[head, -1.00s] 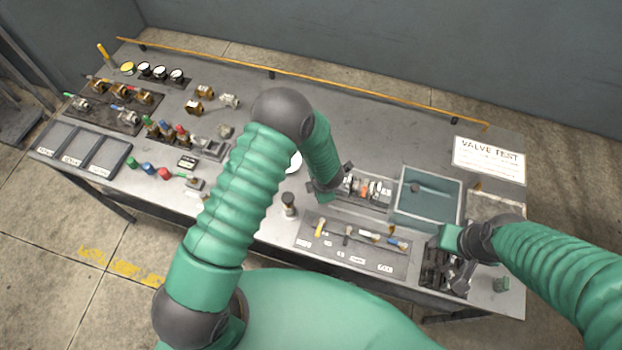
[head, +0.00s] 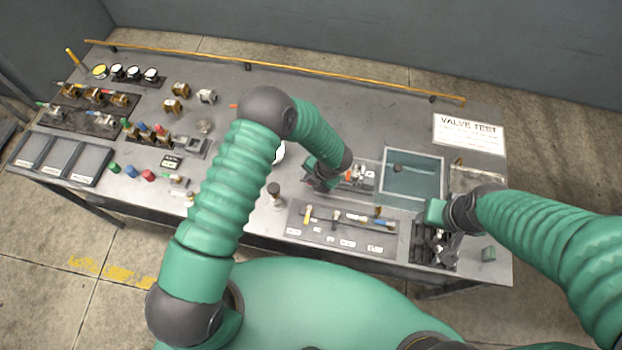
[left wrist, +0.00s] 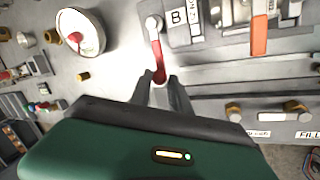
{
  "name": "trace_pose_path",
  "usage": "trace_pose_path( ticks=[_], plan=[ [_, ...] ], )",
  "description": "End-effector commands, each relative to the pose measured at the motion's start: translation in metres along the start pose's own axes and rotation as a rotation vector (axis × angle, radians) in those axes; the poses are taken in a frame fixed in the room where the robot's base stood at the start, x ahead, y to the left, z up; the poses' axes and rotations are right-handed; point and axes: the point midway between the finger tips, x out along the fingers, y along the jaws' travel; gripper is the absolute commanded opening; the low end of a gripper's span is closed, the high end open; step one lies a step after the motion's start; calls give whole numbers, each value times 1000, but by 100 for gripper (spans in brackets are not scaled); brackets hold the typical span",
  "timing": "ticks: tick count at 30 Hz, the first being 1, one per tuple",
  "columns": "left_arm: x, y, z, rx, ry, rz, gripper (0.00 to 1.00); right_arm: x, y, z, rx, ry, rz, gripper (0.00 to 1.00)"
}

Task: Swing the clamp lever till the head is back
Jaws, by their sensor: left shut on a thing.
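The clamp lever (left wrist: 158,62) has a red grip and a pale pivot end, just left of the plate marked B in the left wrist view. My left gripper (left wrist: 164,84) is shut on the lower end of that red grip. In the head view my left gripper (head: 318,184) is low over the bench at the left end of the clamp fixture (head: 362,178), and my arm hides the lever and part of the fixture. The clamp head's position cannot be made out. My right gripper (head: 437,240) is over a dark rack at the bench's right end; its fingers are unclear.
A teal tray (head: 412,203) stands right of the fixture. A grey tool board (head: 345,243) lies in front of it. A round white gauge (left wrist: 80,33) is left of the lever. A yellow rail (head: 300,72) runs along the back edge. The middle back of the bench is fairly clear.

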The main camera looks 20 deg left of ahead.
Motion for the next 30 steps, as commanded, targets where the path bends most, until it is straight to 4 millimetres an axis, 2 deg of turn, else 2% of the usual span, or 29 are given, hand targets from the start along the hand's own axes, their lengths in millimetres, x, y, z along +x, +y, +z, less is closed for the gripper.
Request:
trace_pose_path(
  ticks=[1,7,8,12,23,26,30],
  plan=[
    [-3,3,7,-1,-16,3,0,0,0,0,0,0,0,48],
    [-3,3,8,0,-17,4,0,0,0,0,0,0,0,48],
    [-3,3,8,0,-17,4,24,0,0,0,0,0,0,48],
    [-2,2,6,0,-13,3,42,0,0,0,0,0,0,48],
    [-6,1,2,-1,-9,2,42,2,0,0,0,0,0,48],
    [-20,1,4,-3,-11,1,42,6,0,2,0,0,0,48],
    [-57,1,5,-2,-13,3,42,16,0,4,0,0,0,48]
  ],
)
